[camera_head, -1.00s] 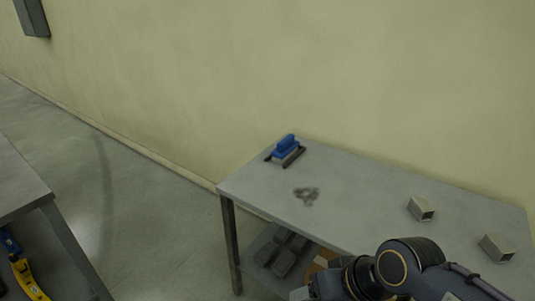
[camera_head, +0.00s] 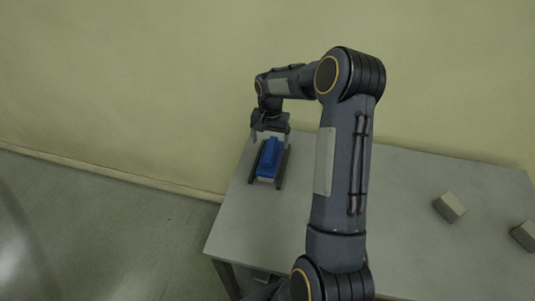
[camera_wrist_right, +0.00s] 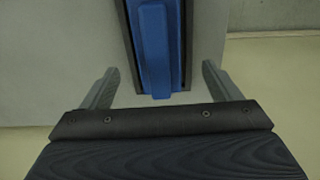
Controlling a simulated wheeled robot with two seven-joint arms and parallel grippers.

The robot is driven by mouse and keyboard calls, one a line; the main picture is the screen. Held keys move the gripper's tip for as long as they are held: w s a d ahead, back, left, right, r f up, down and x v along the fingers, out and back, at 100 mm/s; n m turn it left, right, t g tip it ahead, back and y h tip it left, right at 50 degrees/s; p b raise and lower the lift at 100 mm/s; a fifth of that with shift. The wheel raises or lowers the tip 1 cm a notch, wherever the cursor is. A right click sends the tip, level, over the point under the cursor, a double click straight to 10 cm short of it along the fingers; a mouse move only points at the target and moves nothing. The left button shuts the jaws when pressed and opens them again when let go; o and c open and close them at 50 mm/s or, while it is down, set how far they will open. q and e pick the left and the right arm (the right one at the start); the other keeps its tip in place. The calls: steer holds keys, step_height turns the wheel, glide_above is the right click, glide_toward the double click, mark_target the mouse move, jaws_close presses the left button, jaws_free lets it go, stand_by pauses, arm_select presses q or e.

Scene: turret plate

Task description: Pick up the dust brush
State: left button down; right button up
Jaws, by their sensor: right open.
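The dust brush (camera_head: 268,158) is blue and sits between two dark rails at the far left end of the grey table. My right gripper (camera_head: 270,137) is at the far end of the brush, with its fingers apart. In the right wrist view the blue brush (camera_wrist_right: 157,50) runs away from the camera, and its near end lies between the two open fingers of my right gripper (camera_wrist_right: 158,88). The fingers do not touch it. My left gripper is in neither view.
The grey table (camera_head: 410,190) stands against a plain yellowish wall (camera_head: 150,80). My right arm spans the table's middle.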

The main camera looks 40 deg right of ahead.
mark_target(270, 148)
steer(key=shift+s+f, duration=0.2)
steer(key=shift+f, duration=0.3)
step_height(270, 148, down, 5)
steer(key=shift+s+a+r+p, duration=0.1)
steer(key=shift+a+r+p, duration=0.1)
steer(key=shift+p, duration=0.8)
steer(key=shift+f, duration=0.5)
steer(key=c, duration=1.2)
steer(key=shift+r, duration=0.1)
steer(key=shift+r+p, duration=0.35)
steer(key=shift+r, duration=0.15)
step_height(270, 148, up, 3)
steer(key=shift+f+p, duration=0.2)
steer(key=shift+p, duration=0.5)
steer(key=s+d+r+p, duration=0.3)
steer(key=s+r, duration=0.6)
steer(key=s, duration=0.4)
steer(key=shift+s+d+r, duration=0.15)
steer(key=shift+s+d, duration=0.05)
steer(key=shift+d, duration=0.3)
